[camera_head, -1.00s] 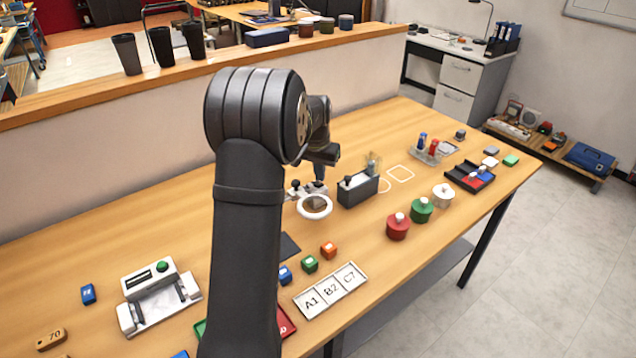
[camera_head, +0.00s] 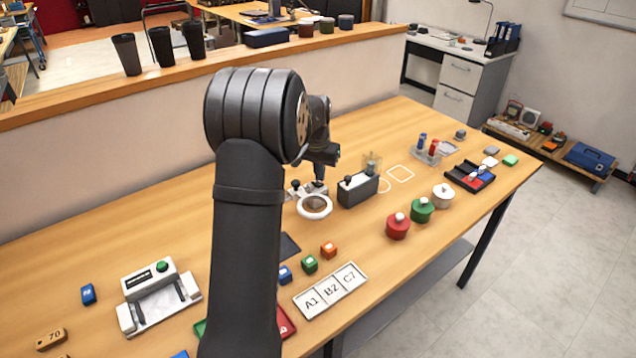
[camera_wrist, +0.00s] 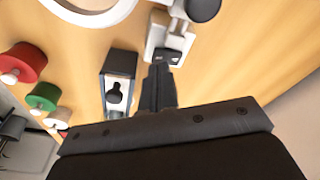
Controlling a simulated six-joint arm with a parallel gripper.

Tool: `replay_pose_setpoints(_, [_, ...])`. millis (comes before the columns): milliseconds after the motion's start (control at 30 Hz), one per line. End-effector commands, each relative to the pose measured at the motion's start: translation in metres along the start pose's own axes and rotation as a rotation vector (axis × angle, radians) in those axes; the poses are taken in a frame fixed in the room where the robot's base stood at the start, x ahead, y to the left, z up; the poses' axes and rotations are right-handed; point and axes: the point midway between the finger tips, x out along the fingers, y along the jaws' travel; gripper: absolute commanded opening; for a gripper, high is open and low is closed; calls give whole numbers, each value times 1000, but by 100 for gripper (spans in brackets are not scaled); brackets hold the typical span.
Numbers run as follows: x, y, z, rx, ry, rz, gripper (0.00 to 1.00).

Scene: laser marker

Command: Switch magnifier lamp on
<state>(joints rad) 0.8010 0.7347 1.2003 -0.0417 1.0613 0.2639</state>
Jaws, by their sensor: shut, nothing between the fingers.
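The magnifier lamp is a white ring (camera_head: 314,206) with a small white base behind it in the head view. In the wrist view its ring (camera_wrist: 92,10) is cut off at the top. Its white base (camera_wrist: 172,40) lies just beyond the fingers, with a dark rocker switch (camera_wrist: 166,56) on it. My gripper (camera_wrist: 160,72) is shut and empty, its fingertips at or just over the switch. I cannot tell whether they touch. In the head view my gripper (camera_head: 320,180) is above the base. No light on the ring can be made out.
A dark grey box (camera_head: 358,190) with a black knob stands close to the right of the lamp. Red (camera_head: 398,227), green (camera_head: 421,210) and white (camera_head: 443,196) round pots stand further right. Small coloured blocks and a labelled tray (camera_head: 331,291) lie in front.

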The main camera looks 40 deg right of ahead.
Motion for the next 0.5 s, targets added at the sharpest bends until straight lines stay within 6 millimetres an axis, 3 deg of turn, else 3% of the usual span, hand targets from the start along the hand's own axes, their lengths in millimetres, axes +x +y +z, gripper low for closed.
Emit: replay_pose_setpoints(500, [6, 0, 1, 0, -1, 0, 0])
